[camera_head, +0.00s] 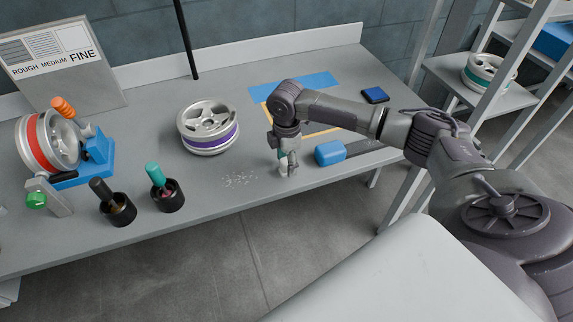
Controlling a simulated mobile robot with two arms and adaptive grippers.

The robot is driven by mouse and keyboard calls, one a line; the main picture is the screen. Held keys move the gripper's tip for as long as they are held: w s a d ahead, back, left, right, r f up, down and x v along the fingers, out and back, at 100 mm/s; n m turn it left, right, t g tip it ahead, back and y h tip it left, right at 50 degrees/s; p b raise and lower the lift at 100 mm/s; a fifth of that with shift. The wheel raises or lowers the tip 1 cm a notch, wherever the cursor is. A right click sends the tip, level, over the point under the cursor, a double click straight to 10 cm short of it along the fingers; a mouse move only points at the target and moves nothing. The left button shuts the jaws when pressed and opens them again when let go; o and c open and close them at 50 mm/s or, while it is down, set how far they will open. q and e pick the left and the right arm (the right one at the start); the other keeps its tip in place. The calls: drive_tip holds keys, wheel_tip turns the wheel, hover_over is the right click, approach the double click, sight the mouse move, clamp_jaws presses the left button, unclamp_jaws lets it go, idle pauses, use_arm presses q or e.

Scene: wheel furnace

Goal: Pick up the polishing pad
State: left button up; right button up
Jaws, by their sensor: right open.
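A small dark blue pad (375,95) lies flat on the bench at the back right; it looks like the polishing pad, though I cannot be sure. A blue rounded piece with a dark flat strip (331,153) lies nearer, just right of my right gripper. My right gripper (288,168) points down close to the bench top, left of both. It is open, and its fingers are small in the picture. My left gripper is out of view.
A silver wheel with a purple band (208,128) lies left of my gripper, near pale specks (239,180). Two black cups (166,196) hold handled tools. A red-banded wheel (47,143) sits on a blue stand. A shelf rack (481,83) stands right.

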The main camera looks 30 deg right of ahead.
sight(286, 159)
clamp_jaws()
idle(0.3)
drive_tip(key=shift+r, duration=0.7)
wheel_tip(286, 159, up, 3)
drive_tip(key=shift+f+b, duration=0.15)
drive_tip(key=shift+b, duration=0.2)
drive_tip(key=s+d+r+b, duration=0.1)
drive_tip(key=s+d+r, duration=0.5)
drive_tip(key=s+d, duration=0.1)
drive_tip(key=shift+s+d+r, duration=0.35)
drive_tip(key=shift+s+r, duration=0.05)
drive_tip(key=shift+s, duration=0.5)
